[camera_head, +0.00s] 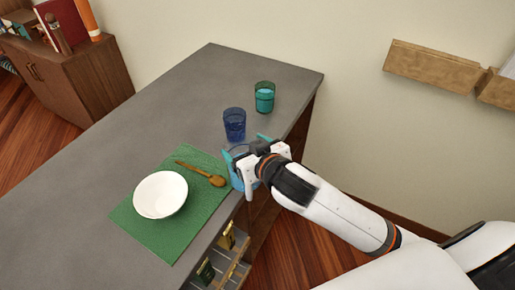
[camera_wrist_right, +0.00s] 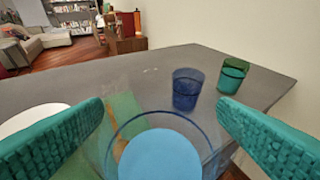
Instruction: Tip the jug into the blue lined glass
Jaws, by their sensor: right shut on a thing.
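The jug (camera_head: 237,180) is clear with a blue rim and light blue contents. My right gripper (camera_head: 245,152) is shut on it at the counter's right edge, and its teal fingers hide part of it. In the right wrist view the jug (camera_wrist_right: 160,152) stands between both fingers, looking roughly upright. I cannot tell whether its base touches the counter. The dark blue glass (camera_head: 235,124) stands upright just beyond the jug, apart from it; it also shows in the right wrist view (camera_wrist_right: 187,90). My left gripper is not in view.
A green glass (camera_head: 264,97) with teal contents stands behind and right of the blue glass. A white bowl (camera_head: 160,194) and a wooden spoon (camera_head: 203,174) lie on a green mat (camera_head: 128,218) to the left. The grey counter (camera_head: 190,95) is clear at the back left.

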